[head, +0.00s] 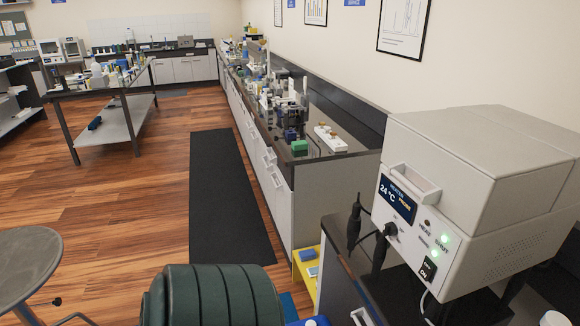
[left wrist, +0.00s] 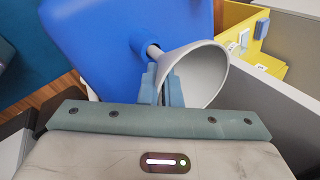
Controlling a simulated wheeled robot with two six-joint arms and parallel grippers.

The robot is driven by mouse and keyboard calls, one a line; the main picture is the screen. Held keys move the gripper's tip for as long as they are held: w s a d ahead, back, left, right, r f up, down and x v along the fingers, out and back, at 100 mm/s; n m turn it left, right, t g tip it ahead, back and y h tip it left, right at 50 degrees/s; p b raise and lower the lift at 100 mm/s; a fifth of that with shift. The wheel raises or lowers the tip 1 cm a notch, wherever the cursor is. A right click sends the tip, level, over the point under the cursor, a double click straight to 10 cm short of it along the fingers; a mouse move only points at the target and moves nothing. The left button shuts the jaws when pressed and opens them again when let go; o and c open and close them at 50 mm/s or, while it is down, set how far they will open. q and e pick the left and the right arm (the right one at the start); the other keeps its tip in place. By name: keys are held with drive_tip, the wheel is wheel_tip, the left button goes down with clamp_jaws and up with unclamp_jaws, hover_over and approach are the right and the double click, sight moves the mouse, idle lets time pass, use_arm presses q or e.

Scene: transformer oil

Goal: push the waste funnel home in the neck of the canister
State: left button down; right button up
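The blue canister (left wrist: 105,40) fills the upper middle of the left wrist view and looks tilted there. Its short blue neck (left wrist: 146,42) faces the funnel. The pale grey waste funnel (left wrist: 200,75) has its wide mouth to the right and its thin stem entering the neck. A short length of stem shows outside the neck. My left gripper (left wrist: 161,88) has its two blue-grey fingers close together at the funnel's near wall and appears shut on it. The exact contact is partly hidden. Neither gripper shows clearly in the head view, and my right gripper is in no view.
A yellow tray (head: 302,272) with blue items stands low beside the bench; it also shows in the left wrist view (left wrist: 236,18). A grey heater unit (head: 450,200) sits at right. A dark mat (head: 228,190) lies on open wooden floor. A stool (head: 25,262) stands at left.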

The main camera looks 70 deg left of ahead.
use_arm(q)
drive_tip(key=shift+f+b, duration=1.05)
drive_tip(key=shift+f, duration=0.35)
drive_tip(key=c, duration=1.6)
unclamp_jaws()
drive_tip(key=shift+o, duration=0.2)
drive_tip(key=v, duration=1)
drive_tip(key=shift+r, duration=0.4)
drive_tip(key=shift+s+d, duration=0.1)
drive_tip(key=shift+d, duration=0.05)
